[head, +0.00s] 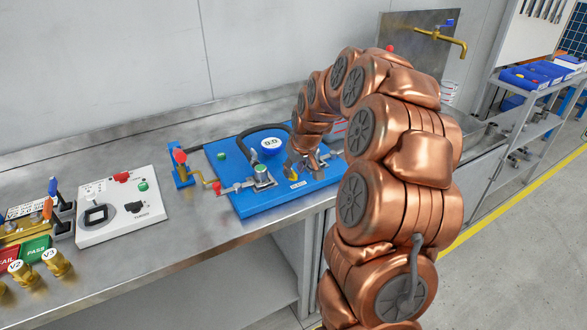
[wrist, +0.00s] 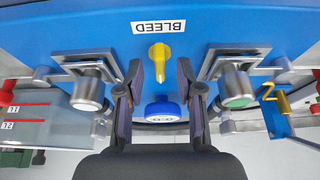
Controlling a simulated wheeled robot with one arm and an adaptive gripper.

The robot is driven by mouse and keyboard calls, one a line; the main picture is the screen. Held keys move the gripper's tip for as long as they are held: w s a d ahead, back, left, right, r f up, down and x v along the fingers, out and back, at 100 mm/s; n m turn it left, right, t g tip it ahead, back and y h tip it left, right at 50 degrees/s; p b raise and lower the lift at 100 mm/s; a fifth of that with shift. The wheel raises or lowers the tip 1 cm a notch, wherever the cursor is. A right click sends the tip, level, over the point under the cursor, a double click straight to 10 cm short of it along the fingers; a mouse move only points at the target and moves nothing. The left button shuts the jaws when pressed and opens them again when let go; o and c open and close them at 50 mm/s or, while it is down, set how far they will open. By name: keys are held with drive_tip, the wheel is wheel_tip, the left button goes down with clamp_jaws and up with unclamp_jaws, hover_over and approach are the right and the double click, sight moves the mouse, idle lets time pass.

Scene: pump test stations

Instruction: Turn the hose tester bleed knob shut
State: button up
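The yellow bleed knob (wrist: 159,54) is on the blue hose tester panel (head: 235,200), beside an upside-down BLEED label (wrist: 158,27) in the wrist view. Its narrow pointer end is toward the bottom of that picture, toward the gauge. My gripper (wrist: 160,80) is open, with one dark finger on each side of the knob's line and a clear gap between them. I see no contact with the knob. In the head view my gripper (head: 302,168) is low over the panel's right part and mostly hides the knob.
A blue-rimmed gauge (wrist: 163,110) lies between and beyond the fingers. Metal clamp fittings stand close on the left (wrist: 88,92) and right (wrist: 236,88). A black hose (head: 258,129) arcs over the panel. A white box (head: 120,210) stands left on the bench.

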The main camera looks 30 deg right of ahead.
drive_tip(key=shift+w+f, duration=0.35)
drive_tip(key=shift+f, duration=0.3)
clamp_jaws()
